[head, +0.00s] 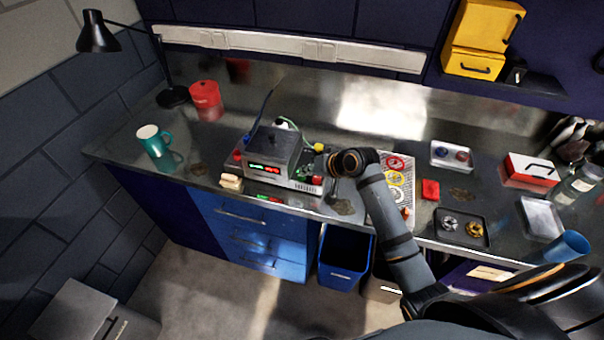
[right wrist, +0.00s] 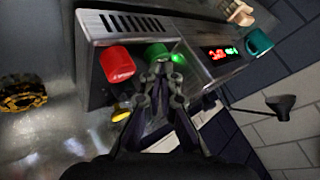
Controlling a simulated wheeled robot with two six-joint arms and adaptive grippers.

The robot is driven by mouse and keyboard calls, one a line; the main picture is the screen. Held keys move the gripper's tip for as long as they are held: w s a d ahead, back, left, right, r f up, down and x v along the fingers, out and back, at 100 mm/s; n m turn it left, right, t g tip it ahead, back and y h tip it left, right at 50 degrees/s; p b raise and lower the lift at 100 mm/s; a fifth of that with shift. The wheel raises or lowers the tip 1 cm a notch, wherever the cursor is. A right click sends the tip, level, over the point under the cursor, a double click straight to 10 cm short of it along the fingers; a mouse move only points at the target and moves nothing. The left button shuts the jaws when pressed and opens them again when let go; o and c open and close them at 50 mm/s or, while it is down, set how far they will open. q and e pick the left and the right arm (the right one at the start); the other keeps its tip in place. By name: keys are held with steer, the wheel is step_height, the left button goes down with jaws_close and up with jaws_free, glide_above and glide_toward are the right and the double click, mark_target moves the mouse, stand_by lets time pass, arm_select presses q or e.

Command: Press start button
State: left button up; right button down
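A grey bench unit (head: 270,162) with red and green lit digits stands on the steel worktop. A green button (right wrist: 157,53) sits on its front panel beside a glowing green light, between a red button (right wrist: 117,64) and the display (right wrist: 220,53). The red button also shows in the head view (head: 317,180). My right gripper (right wrist: 167,82) has its fingers drawn together, tips right in front of the green button. I cannot tell whether they touch it. In the head view the right gripper (head: 335,165) is at the unit's right end. My left gripper is not in view.
A sheet with coloured rings (head: 395,178) lies right of the unit, partly behind my right arm. A red block (head: 430,190) and a dark parts tray (head: 462,227) are further right. A teal mug (head: 154,141), red tin (head: 206,100) and black lamp (head: 97,35) stand left.

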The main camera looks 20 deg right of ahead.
steer(key=shift+s+f, duration=0.15)
steer(key=shift+f, duration=0.3)
steer(key=shift+s+f, duration=0.1)
steer(key=shift+f, duration=0.25)
steer(key=shift+r+p, duration=0.3)
steer(key=shift+p, duration=0.35)
steer(key=shift+f, duration=0.1)
